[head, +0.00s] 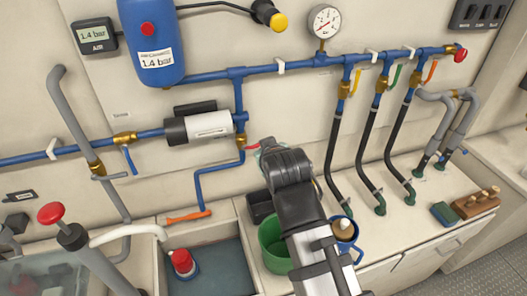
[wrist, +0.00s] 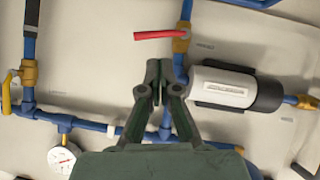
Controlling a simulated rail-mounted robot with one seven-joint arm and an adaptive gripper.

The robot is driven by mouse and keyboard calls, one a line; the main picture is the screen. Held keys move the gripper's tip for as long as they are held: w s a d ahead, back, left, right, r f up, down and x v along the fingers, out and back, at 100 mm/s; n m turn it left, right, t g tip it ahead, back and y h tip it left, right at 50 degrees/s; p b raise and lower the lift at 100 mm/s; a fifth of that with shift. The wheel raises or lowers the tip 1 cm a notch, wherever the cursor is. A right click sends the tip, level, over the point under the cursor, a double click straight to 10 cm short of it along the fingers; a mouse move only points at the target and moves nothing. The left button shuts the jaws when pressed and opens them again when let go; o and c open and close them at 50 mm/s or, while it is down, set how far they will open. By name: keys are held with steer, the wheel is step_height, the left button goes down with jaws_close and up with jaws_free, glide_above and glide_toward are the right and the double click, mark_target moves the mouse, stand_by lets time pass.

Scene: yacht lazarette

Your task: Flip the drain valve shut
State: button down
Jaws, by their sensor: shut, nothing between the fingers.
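A valve with a brass body (wrist: 181,42) sits on the blue vertical pipe beside the white-and-black cylinder. Its red lever (wrist: 158,35) points sideways, across the pipe; I take it for the drain valve, though the small label near it is unreadable. In the head view the red lever (head: 252,147) shows only partly, beside my gripper (head: 266,144), which hides the rest. In the wrist view my gripper (wrist: 155,66) is shut and empty. Its tips appear just below the lever in that picture, with a small gap between them; depth is hard to tell.
The white-and-black cylinder (head: 208,125) is close to the left of my gripper. A blue pipe (head: 270,68) runs above, with a gauge (head: 323,21). Below stand a green bucket (head: 273,246) and a blue mug (head: 343,230). Black hoses (head: 337,150) hang to the right.

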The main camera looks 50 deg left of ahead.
steer(key=shift+b+v, duration=0.3)
steer(key=shift+v, duration=1.7)
